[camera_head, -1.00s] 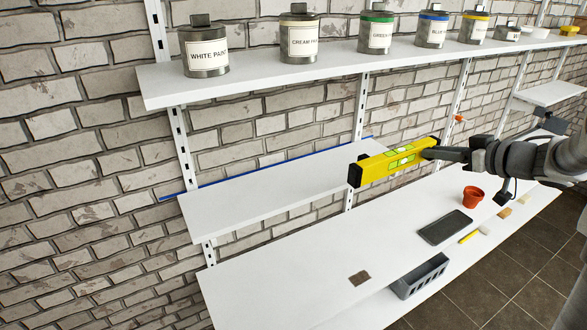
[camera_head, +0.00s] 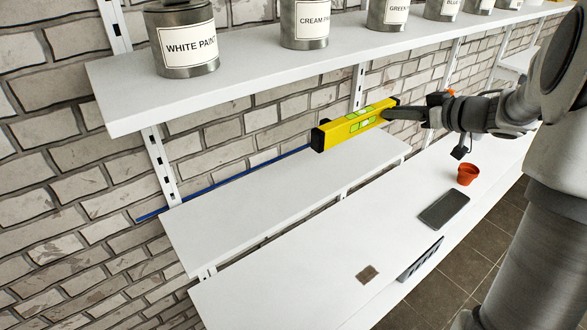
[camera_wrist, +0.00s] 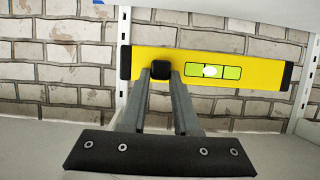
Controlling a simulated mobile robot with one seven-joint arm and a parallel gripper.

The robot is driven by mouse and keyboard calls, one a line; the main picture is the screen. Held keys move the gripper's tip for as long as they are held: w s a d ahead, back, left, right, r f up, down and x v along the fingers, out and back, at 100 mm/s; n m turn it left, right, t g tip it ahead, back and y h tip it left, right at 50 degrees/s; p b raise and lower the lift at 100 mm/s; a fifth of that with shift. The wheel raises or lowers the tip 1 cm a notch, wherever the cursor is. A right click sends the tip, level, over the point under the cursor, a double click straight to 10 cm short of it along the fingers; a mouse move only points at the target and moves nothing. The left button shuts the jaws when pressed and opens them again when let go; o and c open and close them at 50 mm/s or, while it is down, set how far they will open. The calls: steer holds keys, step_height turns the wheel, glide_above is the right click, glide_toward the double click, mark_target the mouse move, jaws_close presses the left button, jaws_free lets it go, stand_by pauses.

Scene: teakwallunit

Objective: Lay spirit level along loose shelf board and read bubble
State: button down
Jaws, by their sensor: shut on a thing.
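A yellow spirit level (camera_head: 345,128) with black end caps and green vials is held in the air by my gripper (camera_head: 388,114). In the wrist view my gripper (camera_wrist: 165,75) is shut on the level (camera_wrist: 150,62), left of its middle vial. A pale bubble (camera_wrist: 210,71) shows in that vial, though its exact reading is unclear. The loose shelf board (camera_head: 235,215) is the short white middle board. The level is apart from it, above its right part in the head view.
A white upper shelf (camera_head: 215,85) carries several labelled paint tins, such as the white one (camera_head: 187,45). A lower board (camera_head: 300,270) holds a brown square (camera_head: 367,273), a dark tablet-like slab (camera_head: 444,209) and an orange pot (camera_head: 467,174). A blue strip (camera_head: 225,183) runs along the wall.

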steer(key=s+a+f, duration=0.2)
steer(key=a, duration=0.1)
steer(key=s+a+f+b, duration=0.1)
steer(key=s+a+f, duration=0.1)
steer(key=a, duration=0.1)
steer(key=s+a+f, duration=0.1)
steer(key=a+f, duration=0.2)
steer(key=a, duration=0.1)
steer(key=shift+s+a, duration=0.1)
steer(key=shift+s, duration=0.3)
steer(key=shift+f+b, duration=0.6)
steer(key=shift+f, duration=1.35)
steer(key=shift+f, duration=0.1)
steer(key=c, duration=0.6)
jaws_free()
steer(key=shift+c, duration=0.2)
steer(key=v, duration=1.2)
steer(key=shift+p, duration=0.45)
